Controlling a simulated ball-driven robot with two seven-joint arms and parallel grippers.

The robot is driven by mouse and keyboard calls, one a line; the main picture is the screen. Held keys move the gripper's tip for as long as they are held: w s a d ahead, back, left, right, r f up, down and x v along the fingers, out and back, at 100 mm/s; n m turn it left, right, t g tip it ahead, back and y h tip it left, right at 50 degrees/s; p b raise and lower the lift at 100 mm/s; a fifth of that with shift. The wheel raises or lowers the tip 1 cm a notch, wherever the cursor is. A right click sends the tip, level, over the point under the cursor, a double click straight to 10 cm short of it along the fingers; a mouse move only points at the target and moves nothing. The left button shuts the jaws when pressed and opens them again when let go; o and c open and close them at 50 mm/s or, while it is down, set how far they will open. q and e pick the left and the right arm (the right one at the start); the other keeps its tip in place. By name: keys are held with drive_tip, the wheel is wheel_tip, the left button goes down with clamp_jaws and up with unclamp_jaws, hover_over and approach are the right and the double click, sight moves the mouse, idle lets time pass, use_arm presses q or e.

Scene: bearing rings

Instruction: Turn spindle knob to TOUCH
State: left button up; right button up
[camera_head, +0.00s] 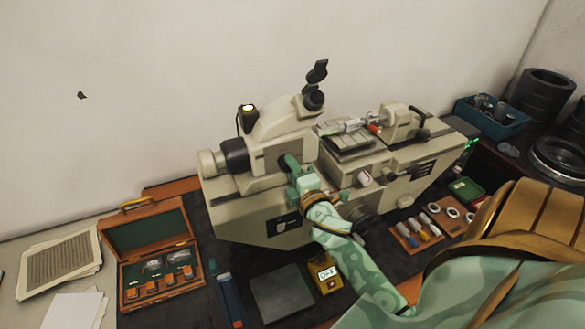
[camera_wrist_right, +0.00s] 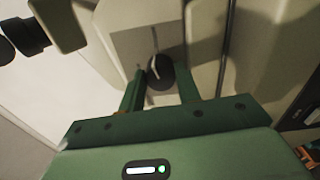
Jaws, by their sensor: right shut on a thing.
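The cream machine (camera_head: 270,205) stands on the dark bench mat. The spindle knob (camera_wrist_right: 160,72) is a small dark knob with a pale pointer line on the machine's flat cream face. It sits between the fingers of my right gripper (camera_head: 290,165), which is shut on it. In the right wrist view the green fingers (camera_wrist_right: 161,80) stand on either side of the knob. The lettering around the knob is too small or hidden to read. In the head view the gripper covers the knob. My left gripper is not in view.
A yellow meter (camera_head: 330,285) reading OFF lies in front of the machine beside a dark plate (camera_head: 282,292). An open wooden case (camera_head: 122,272) is at left. A blue bin (camera_head: 492,120) and black rings (camera_head: 545,95) are at right, with small tools (camera_head: 415,232) nearer.

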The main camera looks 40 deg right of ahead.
drive_tip(key=shift+m+p, duration=0.35)
drive_tip(key=shift+m, duration=1.25)
drive_tip(key=o, duration=1)
drive_tip(key=shift+f, duration=0.15)
